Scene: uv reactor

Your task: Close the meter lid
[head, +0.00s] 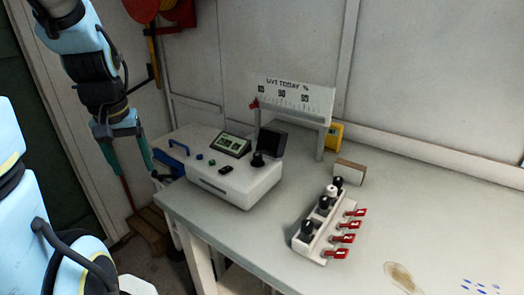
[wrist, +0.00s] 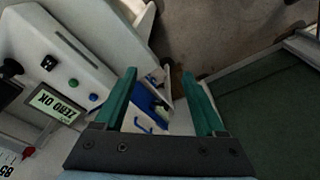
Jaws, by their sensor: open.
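The meter (head: 235,180) is a white box with a small green display and several knobs, at the table's left end. A dark square flap, which looks like its lid (head: 272,142), stands raised at the back right, beside a black round part (head: 257,159). My gripper (head: 137,172) is open and empty, left of the meter, fingers pointing down, apart from the lid. In the wrist view my gripper's fingers (wrist: 159,74) are spread, with the meter (wrist: 95,45) to their left. Its display (wrist: 55,103) reads "ZERO OK". The lid is not clearly visible there.
A blue part (head: 173,161) is at the meter's left side. A scale sign (head: 290,96) stands behind. A white rack (head: 318,230) with black-capped vials and red tags is to the right, near a small box (head: 349,172). The table's front right is mostly clear.

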